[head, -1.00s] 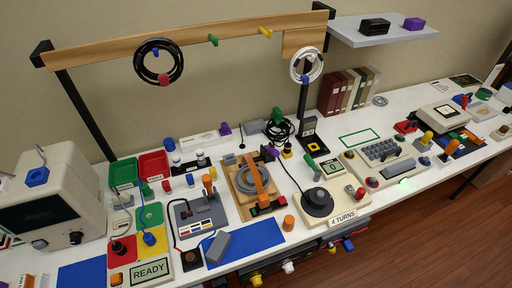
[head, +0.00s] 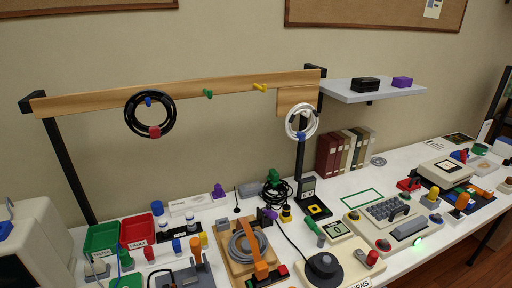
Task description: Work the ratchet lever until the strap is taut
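An orange strap (head: 250,242) runs over a grey coil (head: 236,249) on a wooden board (head: 227,261) at the lower middle. An orange block-like part (head: 261,270), which may be the ratchet lever, sits at the strap's near end. A red and black piece (head: 283,271) is beside it. Whether the strap is slack or taut cannot be told at this size. Neither of my grippers shows in the head view.
A dark round knob (head: 323,265) on a pale base and a small display (head: 334,229) stand right of the board. Red (head: 138,228) and green (head: 101,237) bins stand left. A wooden rail (head: 190,90) with hanging coils spans above the crowded table.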

